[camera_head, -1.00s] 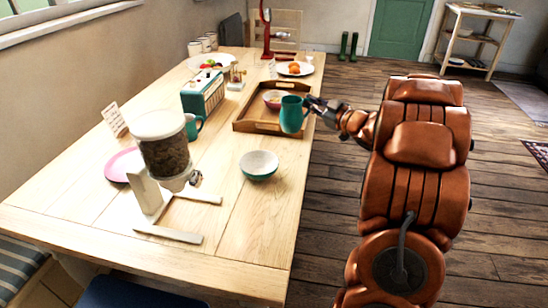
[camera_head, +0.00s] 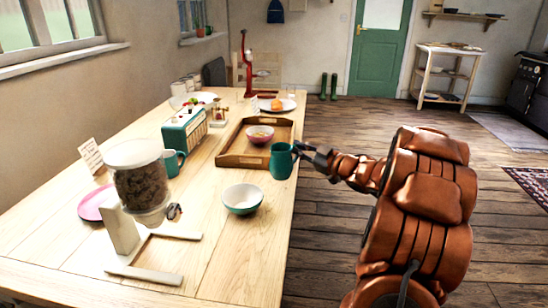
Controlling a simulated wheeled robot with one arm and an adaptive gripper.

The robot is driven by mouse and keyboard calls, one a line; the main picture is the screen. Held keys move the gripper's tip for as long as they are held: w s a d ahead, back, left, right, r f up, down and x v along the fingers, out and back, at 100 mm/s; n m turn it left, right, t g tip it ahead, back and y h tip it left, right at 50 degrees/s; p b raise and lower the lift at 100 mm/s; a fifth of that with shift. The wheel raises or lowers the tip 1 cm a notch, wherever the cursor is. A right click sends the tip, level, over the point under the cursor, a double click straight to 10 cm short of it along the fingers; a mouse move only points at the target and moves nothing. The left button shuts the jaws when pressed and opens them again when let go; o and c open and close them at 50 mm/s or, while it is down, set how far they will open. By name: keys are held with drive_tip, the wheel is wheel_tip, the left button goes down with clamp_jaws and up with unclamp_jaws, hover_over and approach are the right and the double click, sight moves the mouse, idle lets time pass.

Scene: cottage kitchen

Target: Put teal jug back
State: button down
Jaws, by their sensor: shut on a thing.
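The teal jug (camera_head: 281,161) is upright at the right edge of the wooden table, just in front of the wooden tray. My gripper (camera_head: 299,150) reaches in from the right and is shut on the jug at its right side, where the handle is. The fingers are small in view and partly hidden against the jug. I cannot tell whether the jug's base touches the table.
The wooden tray (camera_head: 228,160) holds a pink bowl (camera_head: 260,134). A white and teal bowl (camera_head: 242,199) stands nearer, a teal mug (camera_head: 172,163) and a radio (camera_head: 184,128) to the left. A cereal dispenser (camera_head: 140,185) stands at front left.

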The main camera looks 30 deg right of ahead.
sight(275, 144)
drive_tip(key=shift+w+a+f+b, duration=0.25)
drive_tip(key=shift+w+a+f, duration=0.45)
drive_tip(key=shift+w, duration=0.6)
drive_tip(key=shift+w+a+f+b, duration=0.3)
drive_tip(key=shift+w+a+f, duration=0.35)
drive_tip(key=shift+w, duration=0.7)
drive_tip(key=shift+w+a+f+b, duration=0.25)
drive_tip(key=shift+w+a+f, duration=0.45)
drive_tip(key=shift+w, duration=0.6)
drive_tip(key=shift+d+f, duration=0.15)
drive_tip(key=shift+f, duration=0.1)
drive_tip(key=c, duration=1.2)
unclamp_jaws()
drive_tip(key=shift+r, duration=0.2)
drive_tip(key=v, duration=1.2)
drive_tip(key=shift+f+p, duration=0.15)
drive_tip(key=shift+p, duration=0.25)
